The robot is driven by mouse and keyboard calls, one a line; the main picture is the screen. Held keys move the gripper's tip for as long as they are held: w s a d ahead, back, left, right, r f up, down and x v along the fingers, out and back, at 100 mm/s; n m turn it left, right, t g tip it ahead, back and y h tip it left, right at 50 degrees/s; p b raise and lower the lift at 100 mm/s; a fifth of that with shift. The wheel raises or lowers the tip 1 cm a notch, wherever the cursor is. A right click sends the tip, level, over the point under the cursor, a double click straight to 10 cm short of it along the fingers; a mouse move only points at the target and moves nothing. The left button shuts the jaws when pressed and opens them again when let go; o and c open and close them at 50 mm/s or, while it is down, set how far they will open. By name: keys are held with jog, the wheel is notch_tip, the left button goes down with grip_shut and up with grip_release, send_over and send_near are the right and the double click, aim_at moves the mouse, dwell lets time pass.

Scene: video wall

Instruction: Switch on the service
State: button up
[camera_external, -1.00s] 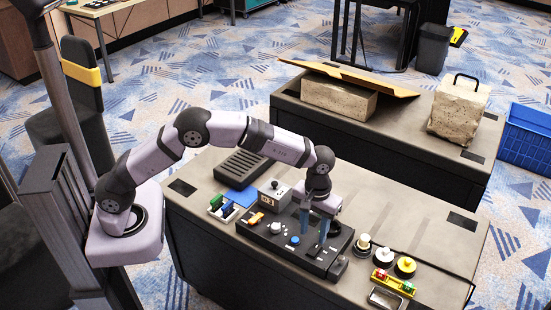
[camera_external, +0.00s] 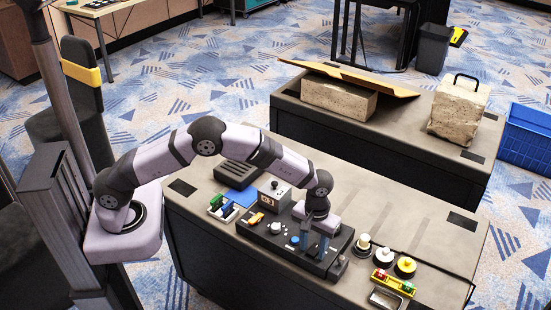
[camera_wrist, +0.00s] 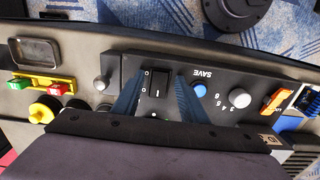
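A black control panel (camera_external: 262,233) lies on the desk; it also shows in the wrist view (camera_wrist: 215,75). In the wrist view a black rocker switch (camera_wrist: 157,83) with O and I marks sits on it. My gripper (camera_wrist: 158,98) is open, its two blue-grey fingers apart on either side of the rocker, which shows between them. In the external view my gripper (camera_external: 315,250) points down over the right part of the panel and hides the switch. Whether the fingertips touch the panel I cannot tell. Which way the rocker is tipped is unclear.
On the panel are a blue button (camera_wrist: 199,90), a grey knob (camera_wrist: 239,97) with numbers, and an orange lever (camera_wrist: 275,100). A yellow block with green and red buttons (camera_external: 393,283) and round push buttons (camera_external: 405,266) stand to the right.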

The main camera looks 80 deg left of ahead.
jog(key=shift+f, duration=0.1)
grip_shut()
jog(key=shift+w+a+g+h+p, duration=0.25)
jog(key=shift+g+h+p, duration=0.25)
jog(key=shift+w+a+g+h, duration=0.15)
jog(key=shift+w+g+h, duration=0.05)
jog(key=shift+g+h, duration=0.4)
jog(key=shift+b, duration=0.35)
grip_release()
